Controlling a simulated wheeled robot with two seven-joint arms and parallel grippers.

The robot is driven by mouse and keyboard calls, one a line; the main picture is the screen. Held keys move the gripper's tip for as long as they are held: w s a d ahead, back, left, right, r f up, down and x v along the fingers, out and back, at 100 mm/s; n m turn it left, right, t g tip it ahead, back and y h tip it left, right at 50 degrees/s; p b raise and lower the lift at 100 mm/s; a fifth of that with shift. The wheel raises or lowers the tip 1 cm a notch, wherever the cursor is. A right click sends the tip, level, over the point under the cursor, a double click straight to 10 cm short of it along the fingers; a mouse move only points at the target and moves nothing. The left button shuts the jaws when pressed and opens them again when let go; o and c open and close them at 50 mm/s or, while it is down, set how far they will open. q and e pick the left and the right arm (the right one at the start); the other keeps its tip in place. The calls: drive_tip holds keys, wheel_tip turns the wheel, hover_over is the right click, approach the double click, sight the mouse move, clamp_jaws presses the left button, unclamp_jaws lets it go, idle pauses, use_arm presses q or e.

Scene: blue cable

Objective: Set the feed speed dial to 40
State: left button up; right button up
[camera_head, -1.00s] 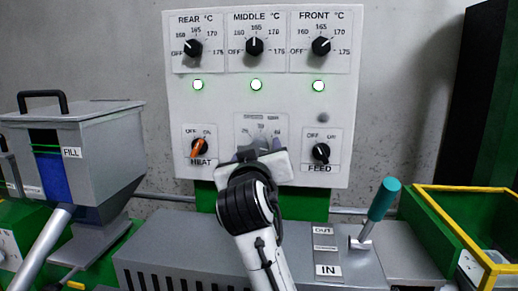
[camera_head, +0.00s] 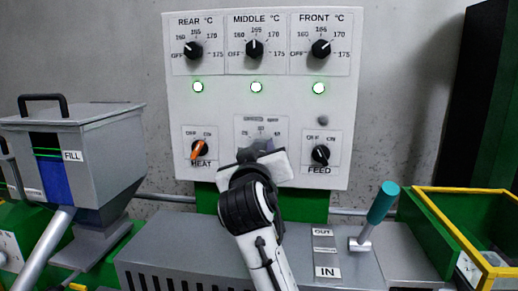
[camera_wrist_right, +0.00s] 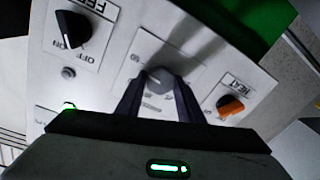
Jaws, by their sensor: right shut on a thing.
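The feed speed dial is the grey knob (camera_wrist_right: 158,79) on a white plate low in the middle of the control panel. My right gripper (camera_wrist_right: 157,98) is shut on it, one dark finger on each side, as the right wrist view shows. In the head view my right gripper (camera_head: 255,158) covers most of the dial, and only the upper part of its scale plate (camera_head: 262,124) shows. The scale numbers are too small and partly hidden, so I cannot read the dial's setting. My left gripper is not in view.
The orange HEAT knob (camera_head: 199,150) is left of the dial and the black FEED knob (camera_head: 320,154) is right. Three temperature knobs sit above, over three lit green lamps. A teal-handled lever (camera_head: 383,203) stands at lower right. A hopper (camera_head: 105,150) stands at left.

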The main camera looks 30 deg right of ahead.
drive_tip(key=shift+r+n+p, duration=0.25)
drive_tip(key=shift+n+p, duration=0.35)
drive_tip(key=shift+p, duration=0.4)
drive_tip(key=n+p, duration=0.4)
drive_tip(key=p, duration=0.2)
drive_tip(key=shift+f+n+g+p, duration=0.1)
drive_tip(key=shift+n+g+p, duration=0.25)
drive_tip(key=shift+n, duration=0.45)
drive_tip(key=shift+a+f+n, duration=0.1)
drive_tip(key=shift+n, duration=0.9)
drive_tip(key=o, duration=1.1)
